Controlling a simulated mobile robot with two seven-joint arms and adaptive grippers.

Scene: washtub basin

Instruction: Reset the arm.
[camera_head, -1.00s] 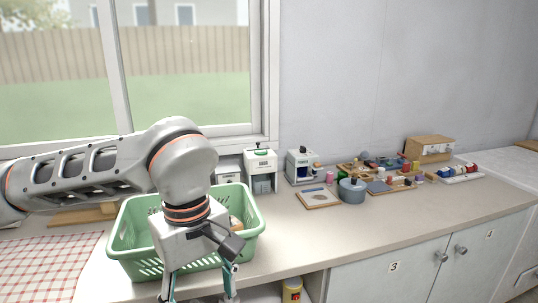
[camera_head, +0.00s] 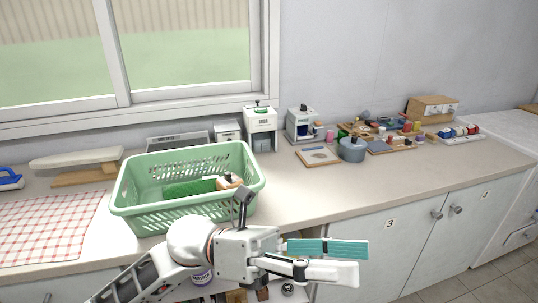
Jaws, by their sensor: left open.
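My left gripper (camera_head: 361,262) is in front of the counter's front edge, low in the view. Its fingers point right, with a teal inner pad showing on the far finger. The fingers are apart and nothing is between them. My left arm comes in from the bottom left. The green basket (camera_head: 133,202) stands on the counter behind the gripper, apart from it. A green item (camera_head: 188,190) and a wooden item (camera_head: 229,181) lie in the basket. My right gripper is not in view.
The counter (camera_head: 290,200) is bare between the basket and a blue-grey pot (camera_head: 352,150). A checkered cloth (camera_head: 45,228) and ironing board (camera_head: 76,158) are at left. Cabinet doors (camera_head: 385,245) are below. Several items stand on an open shelf under the basket, partly hidden by my arm.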

